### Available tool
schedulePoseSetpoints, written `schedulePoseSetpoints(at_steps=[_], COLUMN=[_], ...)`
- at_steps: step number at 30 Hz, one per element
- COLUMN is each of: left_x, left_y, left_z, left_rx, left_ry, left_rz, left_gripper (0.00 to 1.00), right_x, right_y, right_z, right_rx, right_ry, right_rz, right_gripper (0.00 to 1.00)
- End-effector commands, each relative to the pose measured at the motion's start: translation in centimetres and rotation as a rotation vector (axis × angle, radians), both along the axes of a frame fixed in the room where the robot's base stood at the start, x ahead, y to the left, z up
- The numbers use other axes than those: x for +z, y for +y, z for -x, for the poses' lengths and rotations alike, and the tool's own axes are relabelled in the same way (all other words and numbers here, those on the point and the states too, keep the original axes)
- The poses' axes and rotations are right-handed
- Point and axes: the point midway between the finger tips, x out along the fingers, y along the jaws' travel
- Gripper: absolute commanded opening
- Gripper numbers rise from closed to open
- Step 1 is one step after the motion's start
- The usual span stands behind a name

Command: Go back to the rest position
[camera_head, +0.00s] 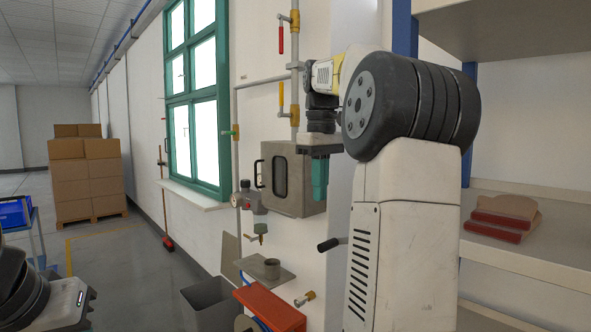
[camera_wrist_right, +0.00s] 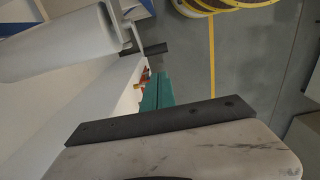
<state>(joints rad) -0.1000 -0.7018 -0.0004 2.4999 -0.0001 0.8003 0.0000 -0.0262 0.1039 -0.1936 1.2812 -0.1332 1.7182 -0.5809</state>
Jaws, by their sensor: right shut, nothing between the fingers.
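My right arm rises at the right of the head view and bends over toward the wall. Its gripper (camera_head: 319,180) points down, with teal fingers, in front of the right side of a grey wall box. The fingers are together and hold nothing. They also show in the right wrist view (camera_wrist_right: 157,92), partly hidden by the dark-edged gripper body. Part of my left arm shows at the lower left of the head view. My left gripper is out of view.
The grey box (camera_head: 287,178) with a dark window sits close behind the right gripper. Pipes and valves run beside it. Shelves (camera_head: 535,262) stand at right. Stacked cartons (camera_head: 88,175) are far left.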

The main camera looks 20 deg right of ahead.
Motion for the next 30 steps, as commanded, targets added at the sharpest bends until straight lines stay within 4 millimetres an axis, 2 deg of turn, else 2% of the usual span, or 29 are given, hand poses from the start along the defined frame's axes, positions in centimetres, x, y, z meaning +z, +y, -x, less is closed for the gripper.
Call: schedulePoseSetpoints(at_steps=[3, 9, 17, 23, 26, 30], left_x=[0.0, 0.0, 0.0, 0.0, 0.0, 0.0], left_y=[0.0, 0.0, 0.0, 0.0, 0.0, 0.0], left_z=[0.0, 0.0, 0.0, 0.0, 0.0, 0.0], left_rx=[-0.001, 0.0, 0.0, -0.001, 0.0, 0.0], left_ry=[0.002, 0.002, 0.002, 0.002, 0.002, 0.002], left_rz=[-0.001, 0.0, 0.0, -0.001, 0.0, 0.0], left_gripper=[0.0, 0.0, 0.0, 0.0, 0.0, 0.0], right_x=[2.1, 4.2, 4.8, 3.7, 2.1, -1.1], right_y=[0.1, 0.3, 0.4, 1.7, 3.4, 6.4], right_z=[-0.6, -0.9, -0.9, 0.8, 2.6, 5.6], right_rx=[-0.001, -0.002, -0.002, -0.031, -0.064, -0.121], right_ry=[0.0, 0.002, 0.001, -0.067, -0.136, -0.239], right_rz=[0.001, 0.001, -0.001, -0.028, -0.058, -0.11], right_gripper=[0.0, 0.0, 0.0, 0.0, 0.0, 0.0])
